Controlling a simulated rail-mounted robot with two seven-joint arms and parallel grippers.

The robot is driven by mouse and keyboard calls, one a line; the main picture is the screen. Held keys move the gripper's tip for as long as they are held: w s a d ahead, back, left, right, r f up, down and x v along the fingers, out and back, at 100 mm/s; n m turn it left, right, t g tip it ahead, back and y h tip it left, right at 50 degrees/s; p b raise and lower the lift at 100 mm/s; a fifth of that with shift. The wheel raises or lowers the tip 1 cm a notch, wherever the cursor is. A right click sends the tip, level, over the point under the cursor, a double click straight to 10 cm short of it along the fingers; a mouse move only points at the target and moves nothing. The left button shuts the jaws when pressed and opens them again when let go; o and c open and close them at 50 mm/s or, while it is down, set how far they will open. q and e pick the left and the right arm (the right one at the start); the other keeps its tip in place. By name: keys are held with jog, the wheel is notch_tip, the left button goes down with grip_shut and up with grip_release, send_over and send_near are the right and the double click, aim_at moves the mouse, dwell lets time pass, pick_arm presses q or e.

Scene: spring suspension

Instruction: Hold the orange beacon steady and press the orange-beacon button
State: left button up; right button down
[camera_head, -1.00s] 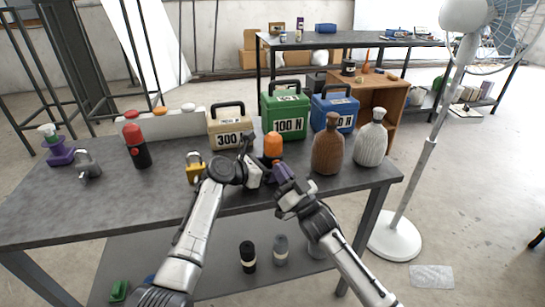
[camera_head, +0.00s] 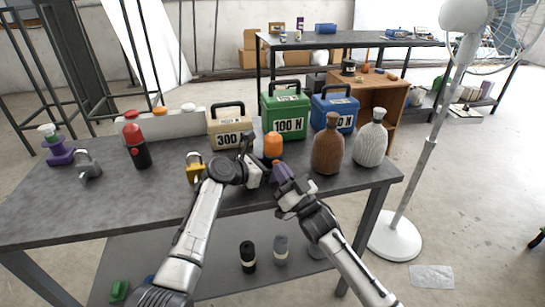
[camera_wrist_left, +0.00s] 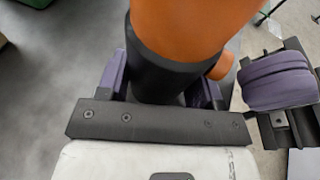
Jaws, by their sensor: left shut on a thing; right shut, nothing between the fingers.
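The orange beacon (camera_head: 273,146) has an orange dome on a black body and stands upright near the table's front edge, right of the middle. My left gripper (camera_head: 266,168) is shut around its black body; the left wrist view shows a purple finger on each side of the body (camera_wrist_left: 160,75). An orange button (camera_wrist_left: 222,66) sticks out of the body's right side in that view. My right gripper (camera_head: 279,168) is shut and empty, its purple fingertips (camera_wrist_left: 278,80) close beside the button. I cannot tell whether they touch it.
Labelled boxes, including a green one (camera_head: 285,110), stand behind the orange beacon.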

jog(key=shift+w, duration=0.2)
dwell(0.5)
jog(key=shift+w+a, duration=0.1)
jog(key=shift+w, duration=0.15)
dwell(0.4)
jog(key=shift+s, duration=0.5)
jog(key=s+d, duration=0.1)
jog(key=s, duration=0.4)
jog(key=shift+s+d, duration=0.4)
dwell(0.3)
pick_arm(q)
jog(key=o, duration=0.8)
